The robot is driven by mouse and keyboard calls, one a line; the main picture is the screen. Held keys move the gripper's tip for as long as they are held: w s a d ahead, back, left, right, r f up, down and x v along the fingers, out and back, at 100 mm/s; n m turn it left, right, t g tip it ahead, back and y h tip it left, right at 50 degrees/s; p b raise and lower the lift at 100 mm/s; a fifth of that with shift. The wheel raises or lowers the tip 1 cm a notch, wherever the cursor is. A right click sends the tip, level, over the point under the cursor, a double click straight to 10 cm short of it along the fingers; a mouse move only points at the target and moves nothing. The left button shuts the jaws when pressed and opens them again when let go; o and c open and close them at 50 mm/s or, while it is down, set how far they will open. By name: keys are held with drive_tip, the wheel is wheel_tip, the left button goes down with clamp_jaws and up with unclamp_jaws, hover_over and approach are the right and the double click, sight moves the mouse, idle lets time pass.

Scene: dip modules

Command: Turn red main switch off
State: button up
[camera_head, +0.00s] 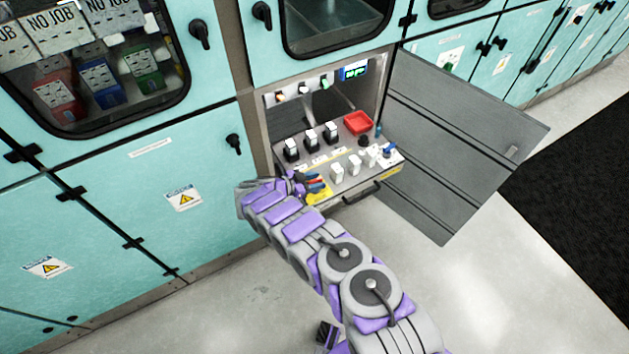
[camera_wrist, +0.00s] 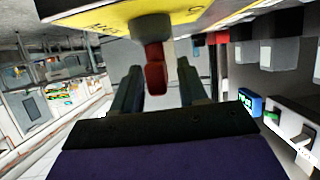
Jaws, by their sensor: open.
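The red main switch (camera_wrist: 155,72) shows in the wrist view as a red handle on a grey round base, mounted on a yellow panel (camera_wrist: 95,18). Its handle appears in the gap between the fingers of my gripper (camera_wrist: 159,68), with space on both sides. The gripper is open and holds nothing; I cannot tell how deep the handle sits between the fingers. In the head view my gripper (camera_head: 297,185) is at the left front corner of the pulled-out module (camera_head: 350,185), beside small red and blue parts, and partly hides that corner.
The module carries black switches (camera_head: 311,137), white switches (camera_head: 353,167) and a red tray-like part (camera_head: 358,122). A grey door (camera_head: 455,135) hangs open on the right. Teal cabinets (camera_head: 110,200) stand on the left. The floor (camera_head: 480,290) in front is clear.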

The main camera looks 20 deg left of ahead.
drive_tip(key=shift+s+a, duration=0.1)
drive_tip(key=v, duration=1.7)
drive_tip(key=shift+a, duration=0.2)
